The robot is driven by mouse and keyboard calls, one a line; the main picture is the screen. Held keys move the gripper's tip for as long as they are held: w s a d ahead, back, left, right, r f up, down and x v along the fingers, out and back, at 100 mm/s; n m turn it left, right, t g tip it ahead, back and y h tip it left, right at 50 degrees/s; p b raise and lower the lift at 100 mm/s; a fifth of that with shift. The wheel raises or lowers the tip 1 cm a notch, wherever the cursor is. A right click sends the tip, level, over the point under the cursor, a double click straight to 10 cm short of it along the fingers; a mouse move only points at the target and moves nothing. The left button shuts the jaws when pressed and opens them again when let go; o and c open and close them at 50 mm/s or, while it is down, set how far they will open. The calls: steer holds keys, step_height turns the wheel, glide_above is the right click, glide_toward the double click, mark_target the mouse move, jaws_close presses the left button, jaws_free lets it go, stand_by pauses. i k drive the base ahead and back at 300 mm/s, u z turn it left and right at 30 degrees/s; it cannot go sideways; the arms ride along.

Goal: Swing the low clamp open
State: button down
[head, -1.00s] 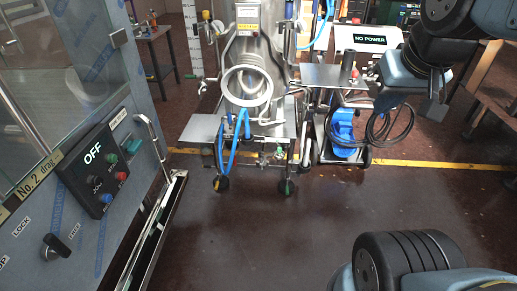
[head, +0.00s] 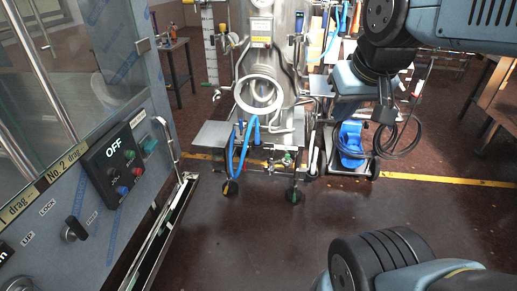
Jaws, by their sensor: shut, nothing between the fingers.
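A steel vessel machine (head: 290,75) stands ahead on a wheeled frame. Its round pale ring (head: 260,96) faces me, with blue hoses (head: 243,150) hanging below. Small fittings and a valve with a green part (head: 287,158) sit low on the frame. I cannot pick out the low clamp with certainty at this size. My gripper (head: 386,113) hangs from my arm at the upper right, to the right of the vessel in the picture. It looks small and dark, shut and empty, and apart from the machine parts.
At the left stands a glass-doored cabinet with a control panel (head: 119,160) reading OFF, and a rotary knob (head: 75,229). A blue device on a cart (head: 351,140) with a black cable stands right of the vessel. The dark floor (head: 255,235) in front is clear.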

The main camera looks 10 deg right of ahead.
mark_target(273, 169)
steer(key=u, duration=0.05)
steer(key=i, duration=1)
steer(key=z, duration=0.05)
